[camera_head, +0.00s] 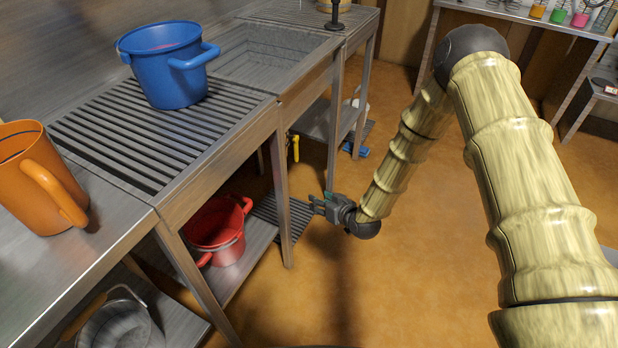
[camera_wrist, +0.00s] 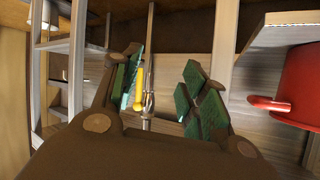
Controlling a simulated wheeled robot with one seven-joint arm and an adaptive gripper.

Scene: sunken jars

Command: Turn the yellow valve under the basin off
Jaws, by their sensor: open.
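The yellow valve (camera_head: 295,148) shows under the basin (camera_head: 270,55) in the head view, as a small yellow handle hanging down behind the counter's front legs. In the wrist view the yellow handle (camera_wrist: 138,90) lies on a thin metal pipe (camera_wrist: 148,100), seen beyond and between my open fingers, nearer the left one. My gripper (camera_head: 318,203) is low in front of the counter, pointing left toward the space under it. Its green-padded fingers (camera_wrist: 165,95) are spread and hold nothing. I cannot tell the exact distance from fingers to valve.
A red pot (camera_head: 217,231) stands on the lower shelf, left of my gripper; it also shows at right in the wrist view (camera_wrist: 300,85). Metal counter legs (camera_head: 281,200) flank the opening. A blue pot (camera_head: 165,65) and orange mug (camera_head: 40,180) stand on top.

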